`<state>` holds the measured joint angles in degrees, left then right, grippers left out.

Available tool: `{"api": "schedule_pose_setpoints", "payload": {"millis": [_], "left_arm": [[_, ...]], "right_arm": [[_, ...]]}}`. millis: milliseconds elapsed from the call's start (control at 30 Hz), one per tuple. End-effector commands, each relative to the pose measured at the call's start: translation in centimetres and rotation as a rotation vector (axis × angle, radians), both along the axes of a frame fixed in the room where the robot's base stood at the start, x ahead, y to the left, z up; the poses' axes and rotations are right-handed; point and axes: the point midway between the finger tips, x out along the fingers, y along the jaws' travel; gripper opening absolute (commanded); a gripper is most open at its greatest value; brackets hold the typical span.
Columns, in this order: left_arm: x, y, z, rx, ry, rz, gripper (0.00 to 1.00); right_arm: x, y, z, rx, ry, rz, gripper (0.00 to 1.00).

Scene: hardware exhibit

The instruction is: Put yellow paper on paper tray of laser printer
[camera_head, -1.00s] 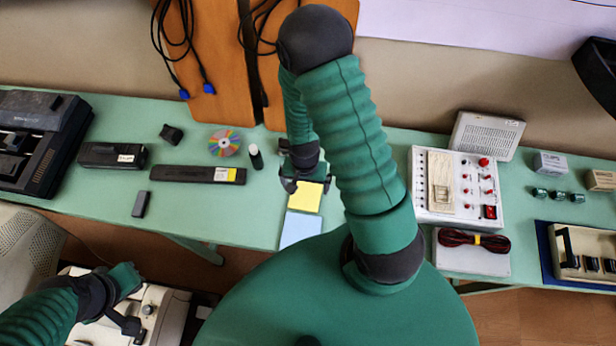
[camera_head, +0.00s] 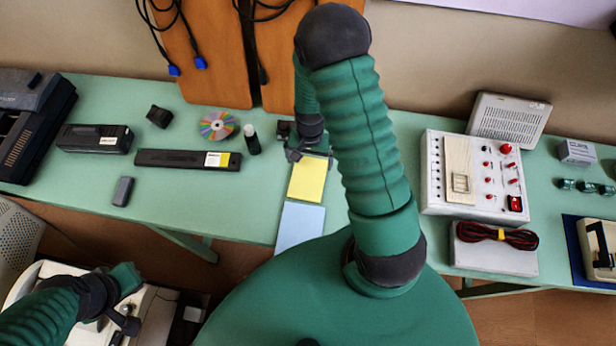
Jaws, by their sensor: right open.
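The yellow paper (camera_head: 308,180) lies flat on the green table, just above a light blue paper (camera_head: 300,226) in the head view. My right gripper (camera_head: 308,156) is open at the far edge of the yellow paper, its fingers over or close to that edge. I cannot tell whether it touches the paper. A beige machine (camera_head: 158,312), which looks like the laser printer, is at the lower left, partly hidden by my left arm. Its paper tray is not clear. My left gripper (camera_head: 125,322) is over this machine; its jaws are not clear.
Near the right gripper are a small bottle (camera_head: 251,140), a disc (camera_head: 217,125) and a long black cartridge (camera_head: 188,158). A white control panel (camera_head: 458,180) stands to the right. Bare table (camera_head: 250,205) lies left of the papers.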

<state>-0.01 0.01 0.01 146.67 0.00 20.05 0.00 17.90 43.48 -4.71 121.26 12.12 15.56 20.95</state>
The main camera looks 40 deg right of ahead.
Motion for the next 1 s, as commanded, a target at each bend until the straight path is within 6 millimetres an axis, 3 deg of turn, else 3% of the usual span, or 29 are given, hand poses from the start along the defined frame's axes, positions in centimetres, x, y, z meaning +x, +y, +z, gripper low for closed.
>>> {"api": "schedule_pose_setpoints", "payload": {"millis": [300,533,900,1000], "left_arm": [[0.0,0.0,0.9,0.000,0.000,0.000,0.00],[0.0,0.0,0.8,0.000,0.000,0.000,0.00],[0.0,0.0,0.8,0.000,0.000,0.000,0.00],[0.0,0.0,0.8,0.000,0.000,0.000,0.00]], "right_arm": [[-0.5,0.5,-4.8,0.002,0.003,0.000,1.00],[-0.5,0.5,-5.0,0.002,0.001,0.000,0.99],[-0.5,0.5,-5.0,0.001,0.001,0.000,0.50],[-0.5,0.5,-5.0,0.001,0.001,0.000,0.42]]}}
